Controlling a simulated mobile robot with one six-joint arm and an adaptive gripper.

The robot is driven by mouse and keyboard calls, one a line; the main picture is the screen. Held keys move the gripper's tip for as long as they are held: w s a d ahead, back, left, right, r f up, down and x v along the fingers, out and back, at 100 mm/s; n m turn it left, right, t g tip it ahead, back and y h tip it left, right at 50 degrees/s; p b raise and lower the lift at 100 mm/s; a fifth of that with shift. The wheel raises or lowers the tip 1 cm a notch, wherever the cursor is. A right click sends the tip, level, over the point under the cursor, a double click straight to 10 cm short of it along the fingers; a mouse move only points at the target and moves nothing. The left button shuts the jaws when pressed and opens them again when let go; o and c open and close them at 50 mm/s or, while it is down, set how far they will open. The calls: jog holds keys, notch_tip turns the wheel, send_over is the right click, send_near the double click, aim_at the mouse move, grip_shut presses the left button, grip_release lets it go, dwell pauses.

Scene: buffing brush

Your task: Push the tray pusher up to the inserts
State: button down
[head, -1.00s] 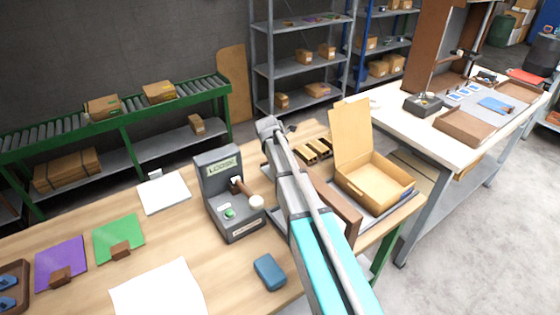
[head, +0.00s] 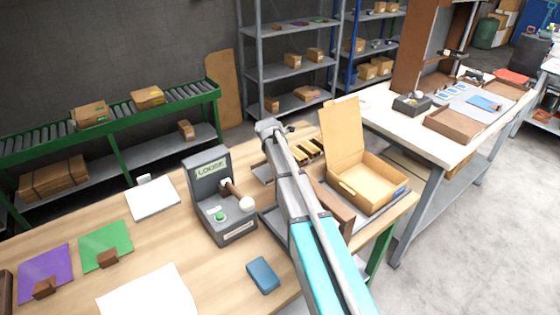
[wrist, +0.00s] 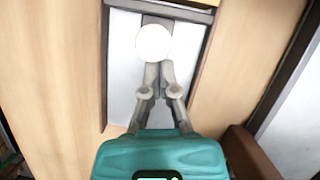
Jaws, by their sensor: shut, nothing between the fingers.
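In the wrist view a white round knob (wrist: 154,43) stands on what looks like the tray pusher, over a pale grey tray (wrist: 122,75) with dark side edges. My gripper (wrist: 156,68) is shut and empty, its fingertips just below the knob in the picture. I cannot tell whether they touch the pusher. In the head view my arm hides the gripper and the pusher; only a bit of the grey tray (head: 263,174) shows left of the arm. Dark and yellow slotted pieces, likely the inserts (head: 306,151), lie beyond the arm.
An open cardboard box (head: 367,182) stands right of the arm, with a brown bar (head: 332,207) between. A grey lever unit (head: 218,195) stands close on the left. A blue block (head: 263,275) lies in front. The wooden bench (head: 205,262) has bare patches around them.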

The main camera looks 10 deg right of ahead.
jog(key=shift+d, duration=0.1)
jog(key=d, duration=0.1)
jog(key=w+d, duration=0.1)
jog(key=d, duration=0.1)
jog(key=shift+w+d, duration=0.4)
jog(key=shift+s, duration=0.1)
jog(key=shift+s+a, duration=0.5)
jog(key=shift+a, duration=0.15)
jog(key=shift+s+a+r+p, duration=0.25)
jog(key=shift+s+a, duration=0.15)
jog(key=shift+a, duration=0.15)
jog(key=shift+s+a+r+p, duration=0.25)
jog(key=shift+s+a, duration=0.1)
jog(key=shift+a, duration=0.2)
jog(key=p+v, duration=0.8)
jog(key=v, duration=0.1)
